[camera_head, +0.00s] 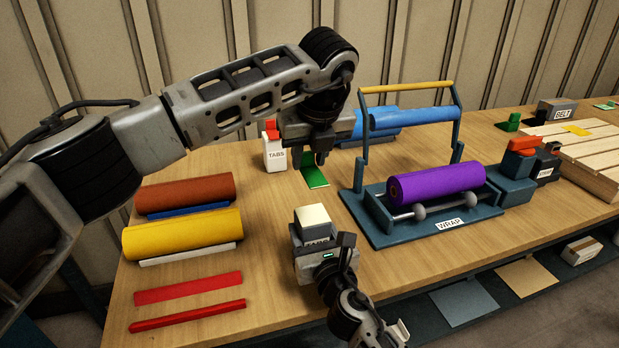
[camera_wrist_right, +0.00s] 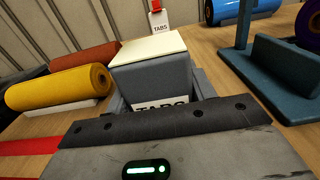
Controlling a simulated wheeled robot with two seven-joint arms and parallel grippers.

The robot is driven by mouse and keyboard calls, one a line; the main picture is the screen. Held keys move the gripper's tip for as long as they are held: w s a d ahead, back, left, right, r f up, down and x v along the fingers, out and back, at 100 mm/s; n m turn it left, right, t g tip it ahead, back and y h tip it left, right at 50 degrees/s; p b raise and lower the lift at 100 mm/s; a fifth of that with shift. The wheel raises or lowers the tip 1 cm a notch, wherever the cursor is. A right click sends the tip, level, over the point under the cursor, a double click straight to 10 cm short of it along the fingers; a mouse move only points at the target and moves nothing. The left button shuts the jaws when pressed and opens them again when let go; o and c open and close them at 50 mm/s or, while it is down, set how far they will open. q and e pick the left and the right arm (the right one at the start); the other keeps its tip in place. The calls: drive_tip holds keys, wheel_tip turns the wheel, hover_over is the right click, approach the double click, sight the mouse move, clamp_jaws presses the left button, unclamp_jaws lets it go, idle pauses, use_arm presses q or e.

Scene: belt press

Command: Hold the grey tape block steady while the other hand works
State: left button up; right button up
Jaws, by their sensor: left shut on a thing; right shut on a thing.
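The grey block (camera_head: 308,262) with a cream top stands upright on the front middle of the bench. My right gripper (camera_head: 327,262) is shut on it from the near side. In the right wrist view the grey block (camera_wrist_right: 155,85) fills the middle, and its partly covered label seems to read TABS. My left gripper (camera_head: 312,158) points down behind the block, above a green pad (camera_head: 315,179). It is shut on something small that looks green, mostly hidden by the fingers.
A white TABS box (camera_head: 275,156) with a red top stands beside my left gripper. Brown (camera_head: 186,195) and yellow (camera_head: 182,234) rolls and red strips (camera_head: 188,288) lie left. The WRAP stand (camera_head: 395,236) with a purple roll (camera_head: 437,184) stands right. Bare bench lies around the block.

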use_arm(q)
drive_tip(key=shift+r, duration=0.8)
use_arm(e)
drive_tip(key=o, duration=1.2)
drive_tip(key=shift+s, duration=0.1)
